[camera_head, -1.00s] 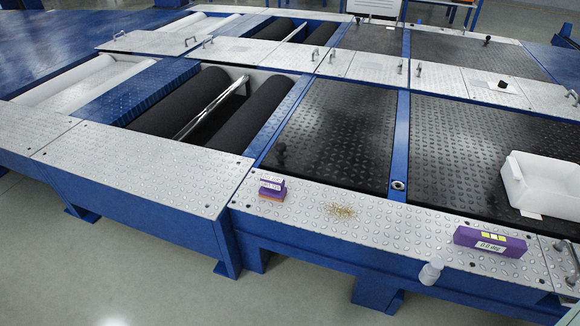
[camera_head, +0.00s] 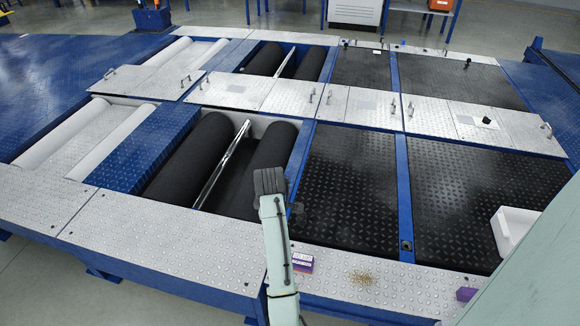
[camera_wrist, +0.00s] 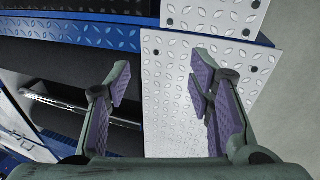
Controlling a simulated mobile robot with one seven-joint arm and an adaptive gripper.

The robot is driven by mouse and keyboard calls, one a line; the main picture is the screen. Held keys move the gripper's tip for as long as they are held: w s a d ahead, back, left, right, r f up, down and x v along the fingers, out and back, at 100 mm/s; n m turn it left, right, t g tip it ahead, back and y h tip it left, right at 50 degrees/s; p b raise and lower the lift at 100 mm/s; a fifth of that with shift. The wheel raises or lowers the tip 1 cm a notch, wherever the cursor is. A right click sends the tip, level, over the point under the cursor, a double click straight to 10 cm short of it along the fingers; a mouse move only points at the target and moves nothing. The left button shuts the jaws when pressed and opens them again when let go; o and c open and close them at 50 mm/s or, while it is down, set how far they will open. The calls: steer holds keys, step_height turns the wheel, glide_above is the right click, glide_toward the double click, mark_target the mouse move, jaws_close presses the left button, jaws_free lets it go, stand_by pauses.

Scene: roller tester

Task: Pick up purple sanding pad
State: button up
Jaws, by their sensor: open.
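A small purple block with a pale label (camera_head: 302,262), which looks like the purple sanding pad, lies on the front silver plate. It is just right of my arm in the head view, and the arm may hide part of its left side. My gripper (camera_head: 268,182) is above the rollers' right side, farther back than the block. In the wrist view my gripper (camera_wrist: 160,85) is open and empty, with its purple-lined fingers apart over bare silver plate. The block is not seen in the wrist view.
A second purple object (camera_head: 466,294) lies farther right on the front plate, partly hidden by my pale body part. A white bin (camera_head: 512,228) stands behind it. Brown grains (camera_head: 362,277) lie on the plate right of the block. Black rollers (camera_head: 195,160) sit in an open pit at left.

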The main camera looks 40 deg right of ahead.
mark_target(303, 257)
steer(key=s+d+f+g+y+p, duration=0.2)
steer(key=s+d, duration=0.1)
steer(key=s, duration=0.7)
steer(key=shift+m+g, duration=0.3)
steer(key=shift+m, duration=0.1)
steer(key=f+b, duration=0.1)
steer(key=f, duration=0.1)
steer(key=f+b, duration=0.2)
steer(key=f, duration=0.1)
steer(key=shift+s+d+f+b, duration=0.25)
steer(key=shift+f+b, duration=0.05)
steer(key=shift+b, duration=0.05)
steer(key=shift+w+d+f+p, duration=0.1)
steer(key=shift+f+p, duration=0.45)
steer(key=shift+f, duration=2.05)
steer(key=shift+c, duration=0.5)
jaws_close()
